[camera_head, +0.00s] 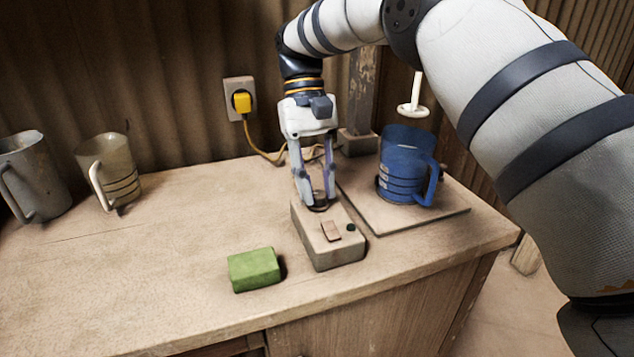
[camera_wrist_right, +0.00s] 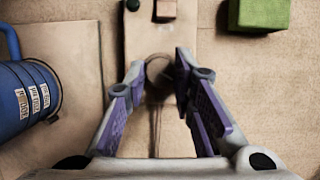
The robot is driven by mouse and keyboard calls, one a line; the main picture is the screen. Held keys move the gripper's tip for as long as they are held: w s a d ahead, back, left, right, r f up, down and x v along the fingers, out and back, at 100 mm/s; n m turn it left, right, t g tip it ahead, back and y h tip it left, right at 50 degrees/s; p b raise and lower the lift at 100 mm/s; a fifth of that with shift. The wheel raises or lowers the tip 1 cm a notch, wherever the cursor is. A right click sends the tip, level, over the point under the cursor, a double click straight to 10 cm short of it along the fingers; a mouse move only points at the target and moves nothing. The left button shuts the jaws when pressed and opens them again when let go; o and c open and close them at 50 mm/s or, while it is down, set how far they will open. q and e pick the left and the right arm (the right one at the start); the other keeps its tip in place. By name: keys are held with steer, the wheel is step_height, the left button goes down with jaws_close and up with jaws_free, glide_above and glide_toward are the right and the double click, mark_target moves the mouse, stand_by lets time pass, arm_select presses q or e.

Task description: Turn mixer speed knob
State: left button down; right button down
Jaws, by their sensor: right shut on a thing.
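The mixer control box (camera_head: 334,252) is a beige block on the wooden worktop. My right gripper (camera_head: 320,205) points down over the rear part of the box, shut on a dark round knob (camera_wrist_right: 158,68), which is largely hidden between the fingers. The right wrist view shows the knob between the fingertips, with the switch (camera_wrist_right: 165,9) beyond it. The mixer's white stirrer (camera_head: 413,109) hangs above a blue pitcher (camera_head: 404,172). My left gripper is not in view.
The blue pitcher stands on the mixer's base plate (camera_head: 440,212), right of the box. A green block (camera_head: 254,269) lies left of the box. A grey jug (camera_head: 34,175) and a beige mug (camera_head: 110,170) stand at the left. A yellow plug (camera_head: 242,101) with a cord is at the wall.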

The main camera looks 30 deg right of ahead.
mark_target(316, 191)
stand_by(0.5)
steer(key=c, duration=1.4)
jaws_free()
steer(key=shift+o, duration=0.2)
steer(key=shift+r, duration=0.1)
step_height(316, 191, up, 10)
